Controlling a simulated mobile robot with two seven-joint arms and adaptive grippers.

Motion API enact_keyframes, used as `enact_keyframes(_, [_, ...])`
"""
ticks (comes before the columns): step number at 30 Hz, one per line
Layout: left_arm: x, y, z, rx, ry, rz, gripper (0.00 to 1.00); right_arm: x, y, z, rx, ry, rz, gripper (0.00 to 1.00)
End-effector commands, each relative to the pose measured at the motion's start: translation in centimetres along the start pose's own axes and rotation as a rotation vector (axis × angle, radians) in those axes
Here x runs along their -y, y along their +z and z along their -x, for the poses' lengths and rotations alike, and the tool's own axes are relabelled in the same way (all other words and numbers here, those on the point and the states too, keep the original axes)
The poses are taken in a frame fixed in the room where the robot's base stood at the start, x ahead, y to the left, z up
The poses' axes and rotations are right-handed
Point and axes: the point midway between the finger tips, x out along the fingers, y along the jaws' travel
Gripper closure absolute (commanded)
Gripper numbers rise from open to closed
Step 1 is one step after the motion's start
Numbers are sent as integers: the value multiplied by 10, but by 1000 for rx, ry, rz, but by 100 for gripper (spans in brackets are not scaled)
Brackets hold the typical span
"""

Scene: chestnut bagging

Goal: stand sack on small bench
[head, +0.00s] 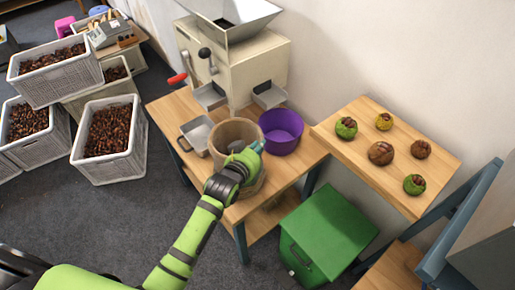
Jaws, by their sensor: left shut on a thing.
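A tan, open-topped sack (228,133) stands upright over the wooden bench (163,105) in the middle of the view. My left gripper (256,148) is shut on the near right side of the sack's rim. My gripper and wrist hide part of the sack's front. I cannot tell whether the sack's bottom rests on the bench top. My right gripper is not in view.
A beige machine with a hopper (245,65) stands at the bench's back. A purple tub (281,130) and a metal scoop tray (196,135) flank the sack closely. A shelf (395,192) with several chestnut burrs, a green bin (325,235) and chestnut crates (108,170) surround the bench.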

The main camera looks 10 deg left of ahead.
Motion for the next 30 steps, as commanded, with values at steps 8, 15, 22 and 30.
enact_keyframes(8, [0, 2, 0, 3, 0, 1, 62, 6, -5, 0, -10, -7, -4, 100])
enact_keyframes(15, [0, 2, 0, 3, 0, 1, 62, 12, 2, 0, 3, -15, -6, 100])
enact_keyframes(22, [0, 2, 11, 4, 0, 1, 62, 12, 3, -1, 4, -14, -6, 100])
enact_keyframes(30, [0, 3, 60, 3, 0, 1, 62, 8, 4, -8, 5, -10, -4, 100])
